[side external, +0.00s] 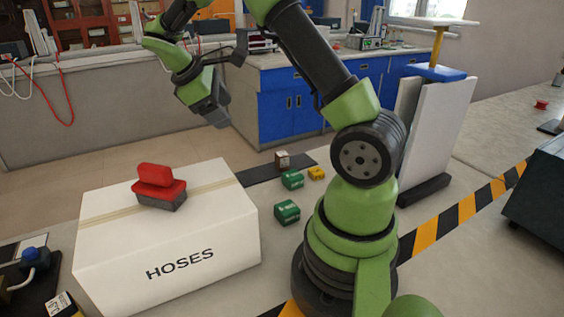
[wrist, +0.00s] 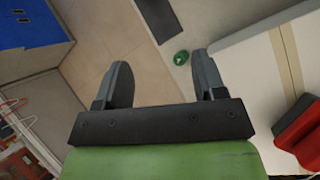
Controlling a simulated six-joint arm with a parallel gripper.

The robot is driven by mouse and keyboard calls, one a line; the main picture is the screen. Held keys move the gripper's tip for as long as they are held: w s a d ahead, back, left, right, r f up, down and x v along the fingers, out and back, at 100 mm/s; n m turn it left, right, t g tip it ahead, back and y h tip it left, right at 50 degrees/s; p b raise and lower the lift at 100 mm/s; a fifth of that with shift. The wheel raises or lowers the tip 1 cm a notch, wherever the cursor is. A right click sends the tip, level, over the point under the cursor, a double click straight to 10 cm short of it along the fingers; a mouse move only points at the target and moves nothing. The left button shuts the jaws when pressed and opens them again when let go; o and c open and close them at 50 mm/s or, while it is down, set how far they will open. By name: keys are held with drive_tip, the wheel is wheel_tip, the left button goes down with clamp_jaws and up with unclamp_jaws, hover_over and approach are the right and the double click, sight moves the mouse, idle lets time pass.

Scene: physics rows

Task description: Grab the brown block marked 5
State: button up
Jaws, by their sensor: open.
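A small brown block (side external: 282,161) with a pale side sits on the light work surface at the middle of the side view, by a dark strip. Its marking is too small to read. My gripper (side external: 216,116) is up in the air, left of the block in the picture and well apart from it. In the wrist view my gripper (wrist: 162,78) is open, with nothing between its fingers. I cannot make out the brown block in the wrist view.
Two green blocks (side external: 292,180) (side external: 287,212) and a yellow block (side external: 317,173) sit near the brown one. A white box marked HOSES (side external: 180,262) stands at left with a red-and-grey object (side external: 158,188) on top. The dark strip (side external: 262,170) lies behind the blocks.

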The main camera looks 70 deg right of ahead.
sight(280, 154)
drive_tip(key=s+d+f+n+g+h, duration=0.1)
drive_tip(key=d+f+g, duration=0.1)
drive_tip(key=f, duration=0.3)
drive_tip(key=d+f+n+g+h, duration=0.1)
drive_tip(key=d+f+n+g, duration=0.1)
drive_tip(key=d+f, duration=0.3)
drive_tip(key=s+d+f+n+g+h, duration=0.1)
drive_tip(key=d+f+g, duration=0.1)
drive_tip(key=f, duration=0.3)
drive_tip(key=shift+s+d+f+h, duration=0.1)
drive_tip(key=shift+s+d+h, duration=0.1)
drive_tip(key=shift+d, duration=0.2)
drive_tip(key=shift+s+d+f+h, duration=0.1)
drive_tip(key=shift+d+h, duration=0.1)
drive_tip(key=shift+d, duration=0.15)
drive_tip(key=shift+n, duration=0.3)
drive_tip(key=x, duration=0.4)
drive_tip(key=shift+s+f, duration=0.1)
drive_tip(key=shift+s, duration=0.05)
drive_tip(key=x, duration=0.5)
drive_tip(key=shift+s+d, duration=0.1)
drive_tip(key=shift+s, duration=0.35)
drive_tip(key=c, duration=1)
